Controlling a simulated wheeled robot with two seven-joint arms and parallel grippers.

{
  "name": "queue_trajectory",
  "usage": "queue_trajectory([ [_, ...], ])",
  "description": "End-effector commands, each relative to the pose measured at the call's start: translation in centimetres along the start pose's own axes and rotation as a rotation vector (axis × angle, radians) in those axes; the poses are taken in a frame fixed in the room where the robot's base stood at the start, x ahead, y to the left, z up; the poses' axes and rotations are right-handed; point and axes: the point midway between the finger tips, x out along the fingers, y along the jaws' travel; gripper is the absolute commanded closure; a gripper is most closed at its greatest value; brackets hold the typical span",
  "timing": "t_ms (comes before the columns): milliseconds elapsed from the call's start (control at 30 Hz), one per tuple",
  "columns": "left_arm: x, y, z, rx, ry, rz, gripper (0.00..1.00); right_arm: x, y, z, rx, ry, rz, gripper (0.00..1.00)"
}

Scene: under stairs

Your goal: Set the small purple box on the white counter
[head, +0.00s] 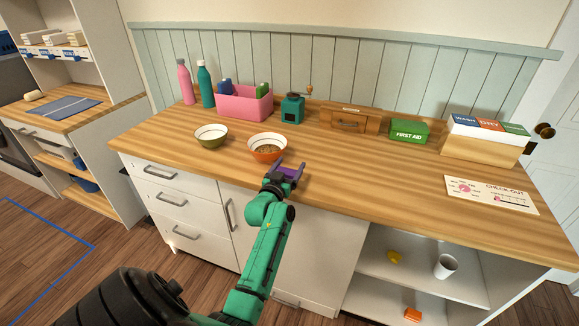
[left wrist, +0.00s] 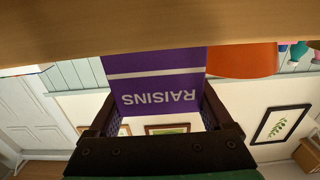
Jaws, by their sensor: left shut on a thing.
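The small purple box (left wrist: 155,85), lettered RAISINS, sits between the fingers of my left gripper (left wrist: 158,120), which is shut on it. In the head view the left gripper (head: 284,178) and a bit of the purple box (head: 292,172) show at the counter's front edge, just in front of the orange bowl; the gripper hides much of the box. The white counter (head: 360,190) has a wooden top and white drawers and doors. I cannot tell whether the box touches the top. My right gripper is not in view.
The orange bowl (head: 268,147) with brown contents and a green bowl (head: 211,135) stand near the box. A pink bin (head: 243,105), bottles, a wooden box (head: 350,119) and a green first aid box (head: 409,131) line the back. The top right of the orange bowl is clear.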

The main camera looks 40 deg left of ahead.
Motion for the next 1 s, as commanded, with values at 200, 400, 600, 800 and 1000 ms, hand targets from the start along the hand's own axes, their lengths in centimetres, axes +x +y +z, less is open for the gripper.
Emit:
queue_trajectory([
  [200,0.0,0.0,0.1,0.000,-0.001,0.000,0.00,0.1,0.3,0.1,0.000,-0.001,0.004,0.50],
  [400,-0.2,0.0,-0.1,0.000,-0.002,0.001,0.00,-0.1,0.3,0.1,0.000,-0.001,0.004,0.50],
  [600,-3.5,0.0,0.1,0.000,-0.003,0.000,0.00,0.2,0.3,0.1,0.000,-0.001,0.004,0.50],
  [800,-7.8,0.0,0.2,0.002,-0.004,0.001,0.00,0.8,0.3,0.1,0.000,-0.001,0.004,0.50],
  [1000,-11.2,0.0,0.1,0.001,-0.003,0.001,0.00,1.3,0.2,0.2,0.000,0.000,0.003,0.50],
])
